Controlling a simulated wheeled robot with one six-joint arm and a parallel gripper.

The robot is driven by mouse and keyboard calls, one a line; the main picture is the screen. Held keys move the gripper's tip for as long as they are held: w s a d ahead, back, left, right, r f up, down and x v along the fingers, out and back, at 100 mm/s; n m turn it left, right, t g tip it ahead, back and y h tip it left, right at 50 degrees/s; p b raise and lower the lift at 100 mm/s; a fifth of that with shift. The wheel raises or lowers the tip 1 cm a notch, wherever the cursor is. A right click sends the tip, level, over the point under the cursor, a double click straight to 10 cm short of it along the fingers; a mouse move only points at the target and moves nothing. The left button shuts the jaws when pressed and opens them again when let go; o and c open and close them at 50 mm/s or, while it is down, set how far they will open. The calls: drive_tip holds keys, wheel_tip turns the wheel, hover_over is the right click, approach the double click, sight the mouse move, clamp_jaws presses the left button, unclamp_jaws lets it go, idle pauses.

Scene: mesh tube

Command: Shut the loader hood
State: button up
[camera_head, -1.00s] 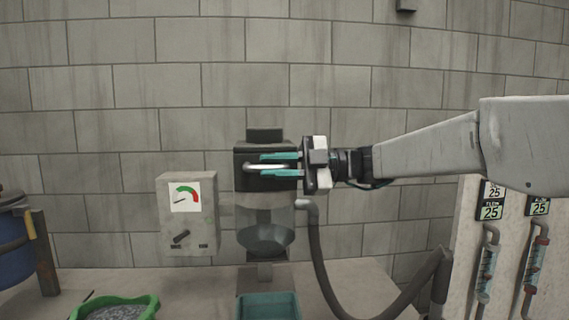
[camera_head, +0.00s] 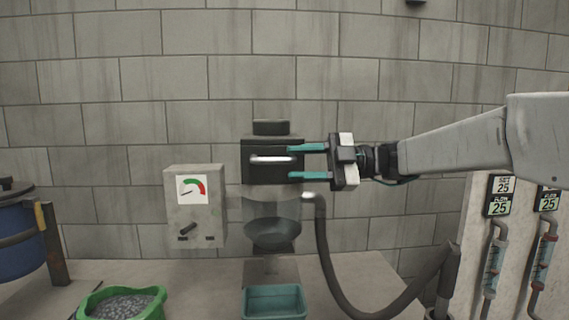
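The loader's dark hood (camera_head: 258,176) sits over the clear, rounded loader body (camera_head: 272,220) against the wall. Its front face stands upright over the top of the body, and a pale bar handle (camera_head: 271,159) runs across it. My gripper (camera_head: 307,162) comes in from the right with its two teal fingers apart, one above the other. The fingertips overlap the right end of the hood in the picture. The handle's right end lies near the tips, with nothing seen held between them. I cannot tell whether the fingers touch the hood.
A grey gauge box (camera_head: 195,212) stands left of the loader. A teal bin (camera_head: 274,303) sits below it, and a green tub of grey pellets (camera_head: 122,303) is at front left. A dark hose (camera_head: 328,262) curves below my gripper. Flow-meter panels stand at right.

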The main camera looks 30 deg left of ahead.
drive_tip(key=v, duration=0.4)
idle(0.3)
drive_tip(key=s+d+f+m+t+h, duration=0.2)
drive_tip(key=s+d+m, duration=0.3)
drive_tip(key=d, duration=0.4)
drive_tip(key=s+d+f+m+t+h, duration=0.2)
drive_tip(key=d+m+t, duration=0.1)
drive_tip(key=d+m, duration=0.45)
drive_tip(key=s+d+f+m+t+h, duration=0.2)
drive_tip(key=s+d+m, duration=0.3)
drive_tip(key=d, duration=0.4)
drive_tip(key=s+d+f+m+t+h, duration=0.1)
drive_tip(key=s+d+f+m+h, duration=0.2)
drive_tip(key=d, duration=0.5)
drive_tip(key=s+d+f+m+t+h, duration=0.2)
drive_tip(key=s+d+f+m+h, duration=0.1)
drive_tip(key=s+d+f+m, duration=0.3)
drive_tip(key=s+d+f+m+t+h, duration=0.1)
drive_tip(key=s+d+f+m+h, duration=0.1)
drive_tip(key=s+d+f+m, duration=0.3)
drive_tip(key=s+d+m, duration=0.1)
drive_tip(key=d+m, duration=0.3)
drive_tip(key=d, duration=0.1)
drive_tip(key=shift+d+t+h, duration=0.2)
drive_tip(key=shift+t+h, duration=0.2)
drive_tip(key=shift+m, duration=0.25)
